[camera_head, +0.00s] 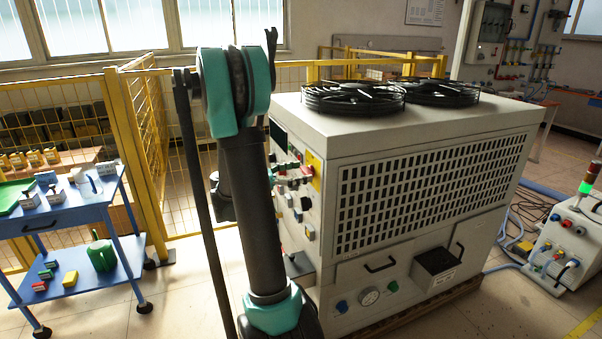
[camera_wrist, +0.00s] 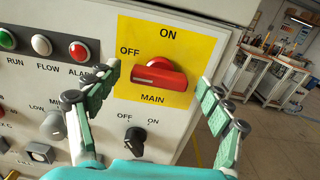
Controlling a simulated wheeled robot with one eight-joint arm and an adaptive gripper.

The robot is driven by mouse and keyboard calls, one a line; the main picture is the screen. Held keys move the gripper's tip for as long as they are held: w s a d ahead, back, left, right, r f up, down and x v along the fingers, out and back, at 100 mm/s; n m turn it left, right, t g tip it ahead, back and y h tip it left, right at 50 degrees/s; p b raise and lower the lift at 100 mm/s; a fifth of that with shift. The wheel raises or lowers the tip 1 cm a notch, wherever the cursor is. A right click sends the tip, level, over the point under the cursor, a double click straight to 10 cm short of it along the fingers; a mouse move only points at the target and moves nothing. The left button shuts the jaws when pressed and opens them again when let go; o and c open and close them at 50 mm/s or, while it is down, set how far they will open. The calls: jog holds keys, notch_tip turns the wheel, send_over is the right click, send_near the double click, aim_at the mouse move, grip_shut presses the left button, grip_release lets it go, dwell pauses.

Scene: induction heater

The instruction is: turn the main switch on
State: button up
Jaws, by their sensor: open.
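The main switch (camera_wrist: 158,73) is a red handle on a yellow plate (camera_wrist: 125,92), marked ON above, OFF at the upper left and MAIN below. The handle lies roughly level, pointing toward the OFF side. In the head view its yellow plate (camera_head: 314,170) shows on the panel at the cabinet's left end. My gripper (camera_wrist: 157,79) is open, with one green-padded finger to each side of the handle. I see no clear contact with it. In the head view my arm covers part of the panel, and I cannot clearly make out the fingers there.
Below the plate is a smaller OFF/ON knob (camera_wrist: 135,138); a grey knob (camera_wrist: 53,126) and RUN, FLOW and ALARM lamps (camera_wrist: 42,45) lie to the left. The cabinet (camera_head: 430,130) carries fans on top. A blue cart (camera_head: 70,225) and yellow fence (camera_head: 135,150) stand at left.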

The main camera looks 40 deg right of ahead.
jog(key=shift+d, duration=0.2)
jog(key=c, duration=1.1)
jog(key=shift+c, duration=0.2)
